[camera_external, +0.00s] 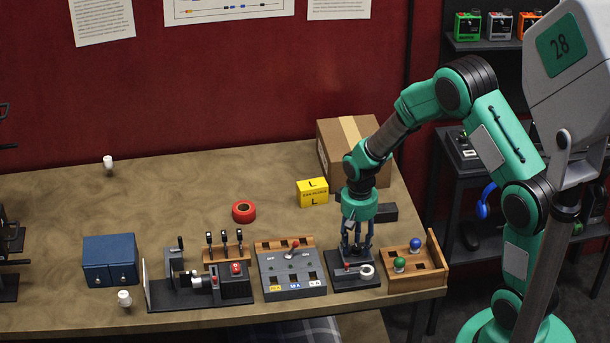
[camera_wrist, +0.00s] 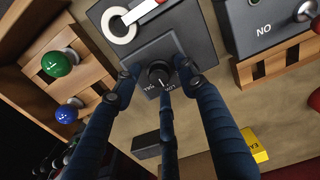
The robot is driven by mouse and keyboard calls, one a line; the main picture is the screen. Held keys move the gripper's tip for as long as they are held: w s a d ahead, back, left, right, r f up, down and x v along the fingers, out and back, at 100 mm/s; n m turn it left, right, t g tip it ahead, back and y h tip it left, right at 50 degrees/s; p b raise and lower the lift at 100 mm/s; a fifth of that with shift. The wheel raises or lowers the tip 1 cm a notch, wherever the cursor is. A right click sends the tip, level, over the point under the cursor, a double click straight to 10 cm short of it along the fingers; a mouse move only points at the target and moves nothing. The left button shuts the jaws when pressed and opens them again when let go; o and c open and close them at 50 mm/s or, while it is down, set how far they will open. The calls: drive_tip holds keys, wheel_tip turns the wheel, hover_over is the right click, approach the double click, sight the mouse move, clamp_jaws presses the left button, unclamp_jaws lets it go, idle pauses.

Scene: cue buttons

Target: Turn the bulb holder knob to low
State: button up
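The bulb holder (camera_external: 372,283) is a dark base near the table's front edge, with a white ring and a red lever. In the wrist view, its black round knob (camera_wrist: 159,74) sits on a raised dark block, with small white lettering beside it that is hard to read. The knob has a light pointer line. My gripper (camera_external: 355,248) points down over the holder. In the wrist view, the dark blue fingers of my gripper (camera_wrist: 158,78) stand around the knob, with visible gaps between fingertips and knob. The external view hides the knob behind the fingers.
A wooden tray (camera_external: 432,278) with green and blue knobs stands right of the holder, and a grey switch panel (camera_external: 290,277) stands left. A yellow box (camera_external: 312,192), a red tape roll (camera_external: 243,211) and a cardboard box (camera_external: 334,150) lie behind.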

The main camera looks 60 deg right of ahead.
wheel_tip(320, 180, up, 12)
idle(0.9)
idle(0.5)
wheel_tip(320, 180, up, 10)
drive_tip(key=f+n+t+b, duration=0.1)
hover_over(356, 247)
drive_tip(key=s+a, duration=0.3)
drive_tip(key=a, duration=0.2)
drive_tip(key=s+a+r+n+t+b, duration=0.1)
drive_tip(key=s+a+r+n+t, duration=0.1)
drive_tip(key=s+a+r, duration=0.5)
drive_tip(key=s+a+r+n+t+b, duration=0.1)
drive_tip(key=s+a+r, duration=0.2)
drive_tip(key=s, duration=0.5)
drive_tip(key=s+a+r+n+t+b, duration=0.1)
drive_tip(key=s+a+r, duration=0.3)
drive_tip(key=s, duration=0.5)
drive_tip(key=shift+s+r+n+t+b, duration=0.2)
drive_tip(key=shift+n+t+b, duration=0.1)
drive_tip(key=shift+n, duration=0.4)
